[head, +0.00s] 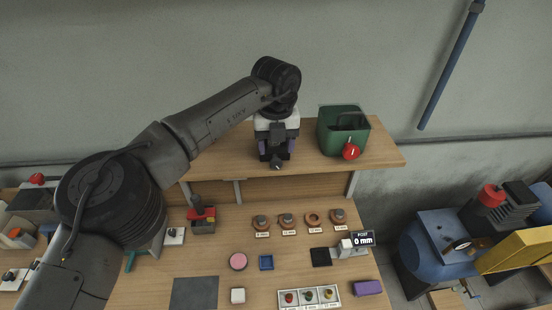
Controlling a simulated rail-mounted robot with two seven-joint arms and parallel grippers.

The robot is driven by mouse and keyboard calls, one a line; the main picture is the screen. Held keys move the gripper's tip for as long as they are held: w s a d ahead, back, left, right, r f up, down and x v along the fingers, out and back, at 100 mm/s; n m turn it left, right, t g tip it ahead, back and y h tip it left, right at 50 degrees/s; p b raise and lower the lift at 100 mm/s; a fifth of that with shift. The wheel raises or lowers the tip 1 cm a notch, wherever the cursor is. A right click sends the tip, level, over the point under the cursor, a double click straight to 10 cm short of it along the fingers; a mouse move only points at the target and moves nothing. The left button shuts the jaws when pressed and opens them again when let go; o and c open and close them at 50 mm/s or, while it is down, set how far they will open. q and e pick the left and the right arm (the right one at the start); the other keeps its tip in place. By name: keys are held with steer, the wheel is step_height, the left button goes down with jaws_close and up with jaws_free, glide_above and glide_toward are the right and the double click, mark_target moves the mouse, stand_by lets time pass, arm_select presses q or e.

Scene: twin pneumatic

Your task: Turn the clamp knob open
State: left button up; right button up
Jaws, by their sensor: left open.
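My left gripper (276,152) is in the head view above the raised wooden shelf, pointing down, with its purple-sided fingers apart. A small dark knob (277,163) with a light mark shows just below and between the fingertips; I cannot tell whether they touch it. No label shows which knob is the clamp knob. A red round knob (351,152) with a white mark sits on the front of a green box (329,136), to the right of the gripper. My right gripper is not in view.
A blue tank (436,240) stands right. The shelf's right end (388,157) is clear.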

mark_target(276, 160)
arm_select(q)
steer(key=shift+f+p, duration=0.4)
steer(key=shift+f, duration=2.35)
